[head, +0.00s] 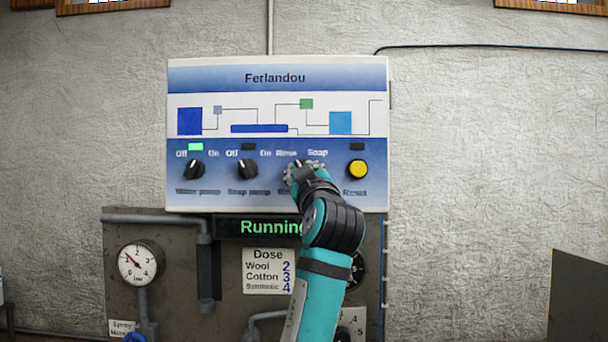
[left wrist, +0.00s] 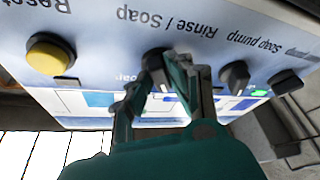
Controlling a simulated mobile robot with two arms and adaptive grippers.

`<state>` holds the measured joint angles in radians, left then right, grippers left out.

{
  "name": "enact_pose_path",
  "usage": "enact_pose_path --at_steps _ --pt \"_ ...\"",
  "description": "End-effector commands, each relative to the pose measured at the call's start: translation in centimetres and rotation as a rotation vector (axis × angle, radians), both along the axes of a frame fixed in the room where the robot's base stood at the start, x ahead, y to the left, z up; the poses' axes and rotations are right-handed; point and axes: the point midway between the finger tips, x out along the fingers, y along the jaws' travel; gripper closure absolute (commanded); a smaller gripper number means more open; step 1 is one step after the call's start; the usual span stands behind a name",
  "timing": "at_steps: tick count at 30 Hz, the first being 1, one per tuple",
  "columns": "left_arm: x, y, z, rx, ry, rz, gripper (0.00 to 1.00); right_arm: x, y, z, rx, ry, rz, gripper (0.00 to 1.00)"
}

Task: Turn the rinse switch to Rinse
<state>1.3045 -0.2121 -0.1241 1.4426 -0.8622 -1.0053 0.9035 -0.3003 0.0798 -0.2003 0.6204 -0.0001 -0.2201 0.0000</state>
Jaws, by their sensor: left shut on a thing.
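The rinse switch (left wrist: 154,62) is a dark knob on the control panel (head: 278,72), labelled Rinse / Soap. In the head view, Rinse stands at its upper left and Soap at its upper right. My left gripper (head: 302,172) is at the switch and covers most of it there. In the left wrist view, which shows the panel upside down, the two fingers of my left gripper (left wrist: 160,82) are closed around the knob. Which way the knob points cannot be told. My right gripper is in neither view.
The soap pump knob (head: 247,169) and water pump knob (head: 194,169) are to the left. The yellow reset button (head: 357,169) is close on the right. A green lamp (head: 196,147) is lit over the water pump. A display (head: 262,227) reads Running.

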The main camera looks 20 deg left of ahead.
Motion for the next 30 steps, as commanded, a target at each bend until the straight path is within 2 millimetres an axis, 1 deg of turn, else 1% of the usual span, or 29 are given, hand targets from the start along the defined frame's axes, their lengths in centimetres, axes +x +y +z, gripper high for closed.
enact_pose_path --at_steps 1,16,17,21,22,30 --pt "-0.23 0.04 0.66 -0.005 -0.016 0.000 1.00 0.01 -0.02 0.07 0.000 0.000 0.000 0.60" --pt "-0.31 0.06 0.78 -0.022 -0.025 -0.001 1.00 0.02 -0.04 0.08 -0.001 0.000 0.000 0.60" --pt "-0.31 0.06 0.79 -0.022 -0.025 -0.001 0.79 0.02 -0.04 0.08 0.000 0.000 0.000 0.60" --pt "-0.27 0.06 0.69 -0.022 -0.022 0.000 0.61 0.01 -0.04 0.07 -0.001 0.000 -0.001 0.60" --pt "-0.24 0.05 0.64 -0.022 -0.021 -0.001 0.60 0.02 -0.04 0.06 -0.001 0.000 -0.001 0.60" --pt "-0.23 -0.07 0.28 -0.022 -0.015 -0.001 0.60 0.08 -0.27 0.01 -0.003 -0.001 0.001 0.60"
